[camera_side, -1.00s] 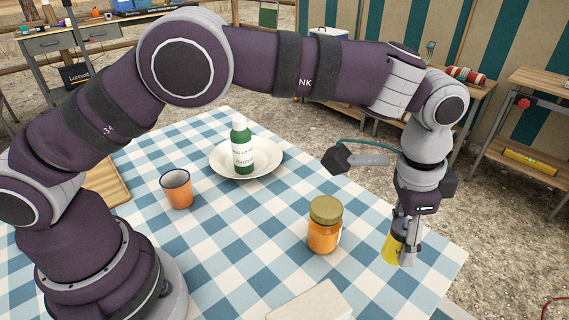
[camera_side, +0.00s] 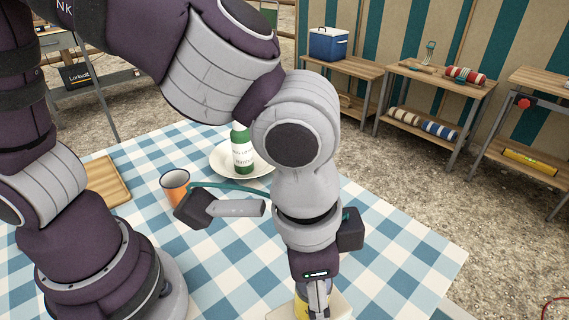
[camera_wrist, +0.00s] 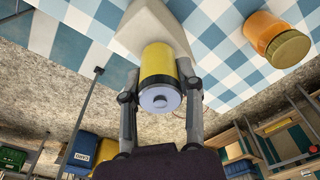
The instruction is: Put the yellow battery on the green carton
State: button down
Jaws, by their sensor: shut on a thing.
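My gripper (camera_side: 318,298) is shut on the yellow battery (camera_wrist: 156,62), a yellow cylinder with a grey end cap and a small round terminal facing the wrist camera. In the side view the battery (camera_side: 300,309) is mostly hidden by my gripper at the bottom edge. A pale, off-white box-like thing (camera_wrist: 142,28) lies beyond the battery in the wrist view; its edge also shows beside my gripper in the side view (camera_side: 342,309). I cannot tell whether the battery touches it. No clearly green carton shows on the table.
An orange jar with an olive lid (camera_wrist: 288,48) stands near the pale box. A green bottle (camera_side: 242,150) stands on a white plate (camera_side: 222,166). An orange cup (camera_side: 174,184) and a wooden tray (camera_side: 108,182) are further left. The right side of the checked cloth (camera_side: 400,240) is clear.

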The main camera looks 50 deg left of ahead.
jog(key=shift+f, duration=0.3)
jog(key=c, duration=0.7)
grip_release()
jog(key=r, duration=0.8)
jog(key=s+a+r, duration=0.1)
jog(key=r, duration=0.3)
jog(key=a+f+n+t, duration=0.1)
jog(key=a+n, duration=0.1)
jog(key=a, duration=0.4)
jog(key=w+a+f+n+t, duration=0.1)
jog(key=a+n+t, duration=0.1)
jog(key=a, duration=0.4)
jog(key=a+f+n+t, duration=0.1)
jog(key=a+n, duration=0.2)
jog(key=a, duration=0.4)
jog(key=shift+w+f+y, duration=0.15)
jog(key=shift+f+y, duration=0.05)
jog(key=shift+y, duration=0.2)
